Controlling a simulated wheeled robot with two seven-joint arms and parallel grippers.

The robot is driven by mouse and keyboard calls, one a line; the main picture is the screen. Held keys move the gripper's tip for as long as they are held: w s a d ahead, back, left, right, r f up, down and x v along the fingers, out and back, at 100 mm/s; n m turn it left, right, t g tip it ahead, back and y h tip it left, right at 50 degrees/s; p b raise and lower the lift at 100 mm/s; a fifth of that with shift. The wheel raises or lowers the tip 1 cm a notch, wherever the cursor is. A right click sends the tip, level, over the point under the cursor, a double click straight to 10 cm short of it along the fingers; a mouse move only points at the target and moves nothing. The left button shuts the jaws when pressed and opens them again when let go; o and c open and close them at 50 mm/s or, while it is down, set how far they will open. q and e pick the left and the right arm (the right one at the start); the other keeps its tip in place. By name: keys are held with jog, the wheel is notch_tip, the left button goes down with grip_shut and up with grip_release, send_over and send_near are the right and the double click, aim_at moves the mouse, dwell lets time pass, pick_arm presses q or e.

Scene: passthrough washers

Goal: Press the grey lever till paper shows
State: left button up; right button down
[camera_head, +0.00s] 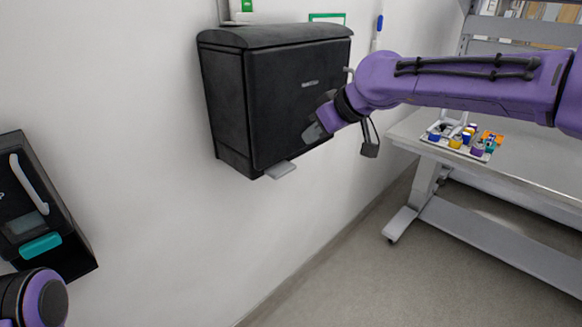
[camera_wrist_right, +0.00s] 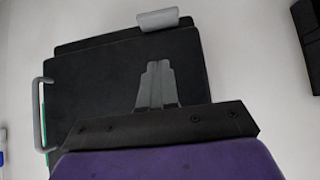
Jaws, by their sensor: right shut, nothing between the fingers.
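A black dispenser (camera_head: 300,95) hangs on the white wall. A light grey lever (camera_head: 281,169) sticks out under its lower front edge, and it also shows at the top of the right wrist view (camera_wrist_right: 158,19). No paper is visible at the dispenser. My right gripper (camera_head: 314,132) is shut and empty in front of the dispenser's lower right face, above and right of the lever and apart from it. Its grey fingers show together in the right wrist view (camera_wrist_right: 158,68). I cannot tell whether the fingertips touch the dispenser face. My left gripper is not in view.
A grey bar (camera_wrist_right: 38,115) sits at the dispenser's side. A second black wall unit (camera_head: 40,215) with a white handle and teal part is at left. A grey table (camera_head: 410,128) with a tray of small coloured items stands at right. The floor below is clear.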

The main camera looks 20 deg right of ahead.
notch_tip(320, 180, down, 2)
jog(key=w+b, duration=0.1)
jog(key=b, duration=0.2)
jog(key=p, duration=0.2)
send_over(282, 169)
jog(key=s+d, duration=0.2)
jog(key=s, duration=0.1)
notch_tip(282, 169, down, 4)
jog(key=shift+w+a+f, duration=0.15)
notch_tip(282, 169, down, 4)
jog(key=shift+w+a+r, duration=0.1)
jog(key=shift+r, duration=0.1)
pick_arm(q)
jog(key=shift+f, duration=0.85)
pick_arm(e)
jog(key=shift+f, duration=0.3)
